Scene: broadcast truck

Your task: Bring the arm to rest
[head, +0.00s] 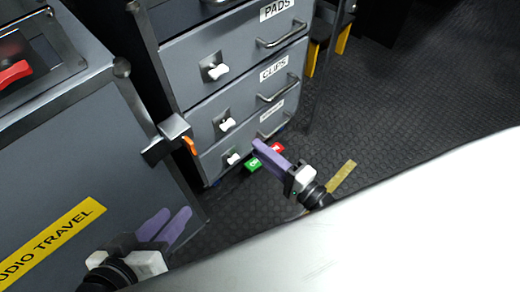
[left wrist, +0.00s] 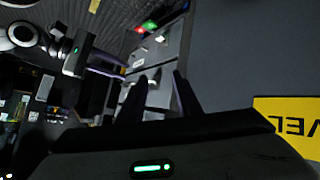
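My left gripper (head: 172,213) is low in the head view, beside the grey case with the yellow label. Its two purple fingers are parted with nothing between them. The fingers also show in the left wrist view (left wrist: 158,78), apart and empty. My right gripper (head: 256,145) is in front of the lowest drawer in the head view. Its purple fingers are seen nearly side-on, so their gap is unclear. No object shows in it.
A grey drawer cabinet (head: 237,92) with handles and white latches stands ahead; labels read PADS and CLIPS. The grey case (head: 75,160) at left has a yellow label (head: 50,245) and an orange-tipped bracket near its corner. Dark textured floor (head: 400,95) is open at right.

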